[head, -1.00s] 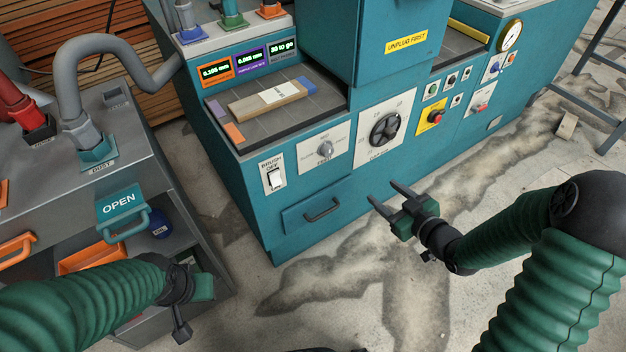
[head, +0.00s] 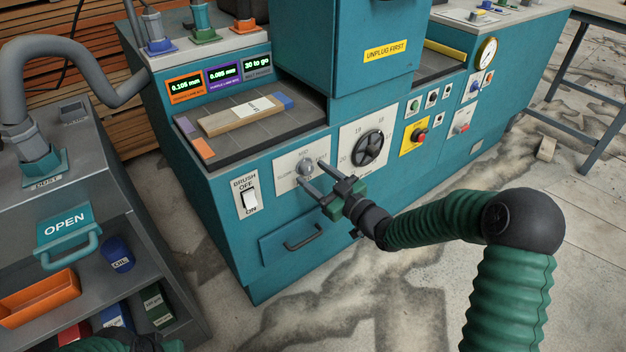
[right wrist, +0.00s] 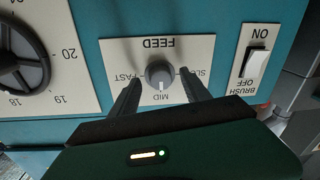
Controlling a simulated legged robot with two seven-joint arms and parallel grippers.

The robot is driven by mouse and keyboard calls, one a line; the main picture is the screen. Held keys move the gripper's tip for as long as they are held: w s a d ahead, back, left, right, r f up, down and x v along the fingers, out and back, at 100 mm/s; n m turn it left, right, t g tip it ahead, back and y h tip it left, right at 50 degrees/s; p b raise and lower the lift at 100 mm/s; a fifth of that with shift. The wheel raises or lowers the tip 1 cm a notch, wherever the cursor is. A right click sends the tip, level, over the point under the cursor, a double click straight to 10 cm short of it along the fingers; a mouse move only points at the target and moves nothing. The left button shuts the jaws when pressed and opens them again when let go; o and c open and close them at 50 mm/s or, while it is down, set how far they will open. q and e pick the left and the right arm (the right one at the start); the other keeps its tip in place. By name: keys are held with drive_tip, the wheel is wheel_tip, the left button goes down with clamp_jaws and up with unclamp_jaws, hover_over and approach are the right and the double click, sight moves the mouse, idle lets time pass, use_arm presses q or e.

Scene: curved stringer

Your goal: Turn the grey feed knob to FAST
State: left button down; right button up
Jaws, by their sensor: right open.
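The grey feed knob (head: 304,168) sits on a white plate (head: 287,174) on the front of the teal machine. In the right wrist view, upside down, the knob (right wrist: 160,74) has its pale mark toward MID; FAST is on the left there, SLOW on the right, partly hidden by a finger. My right gripper (head: 314,172) is open in front of the plate. In the wrist view its fingers (right wrist: 158,88) appear on either side of the knob, with gaps; whether they reach its depth is unclear. Only a piece of my left gripper (head: 150,343) shows at the bottom edge, fingers hidden.
A black handwheel (head: 369,148) is right of the feed plate, and a white BRUSH switch (head: 250,202) is left of it. A drawer handle (head: 303,238) sticks out below. A grey cabinet with an OPEN handle (head: 68,248) stands at left. The floor in front is clear.

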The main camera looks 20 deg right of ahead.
drive_tip(key=shift+w+a, duration=0.35)
drive_tip(key=shift+w, duration=0.25)
drive_tip(key=shift+d, duration=0.15)
drive_tip(key=shift+c, duration=0.5)
clamp_jaws()
drive_tip(key=shift+r, duration=0.1)
